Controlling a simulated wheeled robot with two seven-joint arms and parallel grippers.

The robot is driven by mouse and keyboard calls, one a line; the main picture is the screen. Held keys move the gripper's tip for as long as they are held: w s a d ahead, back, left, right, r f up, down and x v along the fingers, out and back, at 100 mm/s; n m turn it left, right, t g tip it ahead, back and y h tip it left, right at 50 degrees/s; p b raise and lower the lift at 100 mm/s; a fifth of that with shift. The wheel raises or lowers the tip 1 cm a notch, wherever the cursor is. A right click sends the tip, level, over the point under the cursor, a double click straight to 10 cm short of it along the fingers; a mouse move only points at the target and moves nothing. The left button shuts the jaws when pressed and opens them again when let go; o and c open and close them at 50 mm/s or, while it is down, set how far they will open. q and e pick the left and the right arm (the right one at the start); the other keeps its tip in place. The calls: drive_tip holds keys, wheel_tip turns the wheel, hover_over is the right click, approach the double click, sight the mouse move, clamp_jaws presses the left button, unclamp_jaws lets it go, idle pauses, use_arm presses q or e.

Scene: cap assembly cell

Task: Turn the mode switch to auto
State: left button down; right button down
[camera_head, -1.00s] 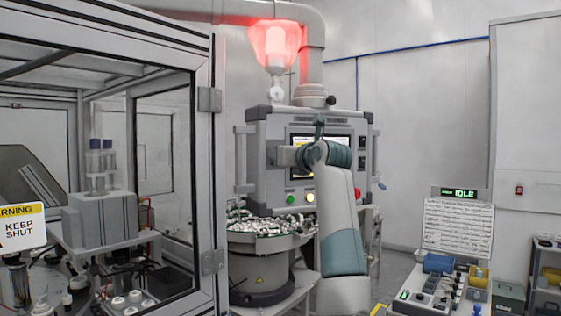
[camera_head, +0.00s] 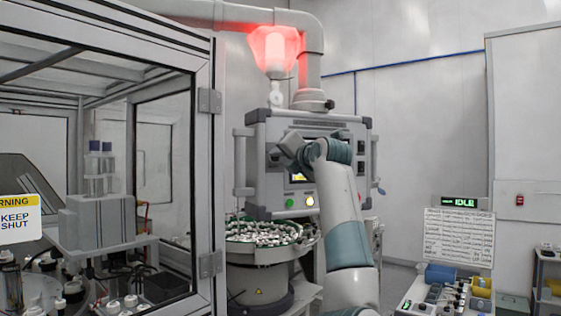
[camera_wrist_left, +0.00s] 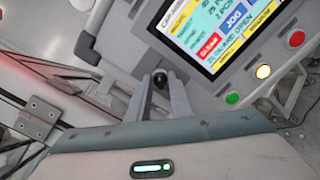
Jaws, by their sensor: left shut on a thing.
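The mode switch (camera_wrist_left: 160,77) shows in the left wrist view as a small dark knob on the grey control panel, left of the screen. My left gripper (camera_head: 283,150) is at the panel's left part in the head view, tilted. In the left wrist view its two fingers (camera_wrist_left: 162,94) are shut on the knob, one on each side. The control panel (camera_head: 262,185) faces me, and my wrist covers most of its screen in the head view. The switch's position marks are not readable. My right gripper is not in view.
The panel's screen (camera_wrist_left: 215,30) shows a blue JOG field. Green (camera_wrist_left: 232,97), lit yellow-white (camera_wrist_left: 263,72) and red (camera_wrist_left: 297,38) buttons sit beside it. A red beacon (camera_head: 274,52) glows above. A glass-walled guard cell (camera_head: 203,180) stands left, a parts bowl (camera_head: 262,255) below.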

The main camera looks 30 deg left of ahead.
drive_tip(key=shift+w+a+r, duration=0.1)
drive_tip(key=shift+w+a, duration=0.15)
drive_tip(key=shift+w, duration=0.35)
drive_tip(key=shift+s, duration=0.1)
use_arm(q)
drive_tip(key=c, duration=1.6)
unclamp_jaws()
drive_tip(key=shift+d, duration=0.1)
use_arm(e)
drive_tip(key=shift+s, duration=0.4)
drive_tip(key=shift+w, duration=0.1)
